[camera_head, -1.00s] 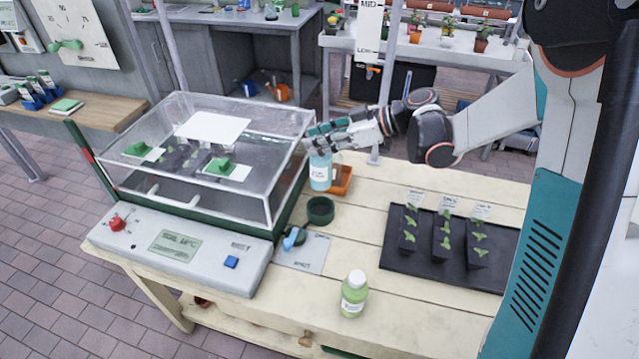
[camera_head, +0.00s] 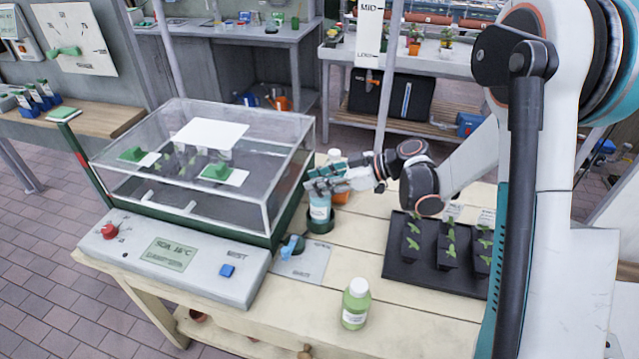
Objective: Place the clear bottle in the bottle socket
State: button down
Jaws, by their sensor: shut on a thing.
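The clear bottle (camera_head: 320,207), with pale blue contents and a white label, is upright in my gripper (camera_head: 326,184). The gripper is shut on its upper part, and the fingers hide its top. The bottle socket, a dark green round cup (camera_head: 320,228), is on the table right of the clear-lidded box. The bottle's lower end overlaps the socket's opening in the picture. I cannot tell whether it is inside the socket or just above it.
A green bottle (camera_head: 356,304) with a white cap stands near the front edge. The clear-lidded box (camera_head: 290,205) is close on the left, with a blue lever (camera_head: 292,246) in front of the socket. A black seedling tray (camera_head: 400,270) lies to the right.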

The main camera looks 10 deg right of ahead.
jog(key=shift+f, duration=0.1)
jog(key=c, duration=1.2)
grip_release()
jog(key=shift+c, duration=0.2)
jog(key=shift+d+r, duration=0.1)
jog(key=shift+r, duration=0.15)
jog(key=p+v, duration=0.3)
jog(key=v, duration=0.8)
jog(key=shift+d, duration=0.35)
jog(key=shift+s+r, duration=0.1)
jog(key=shift+s, duration=0.05)
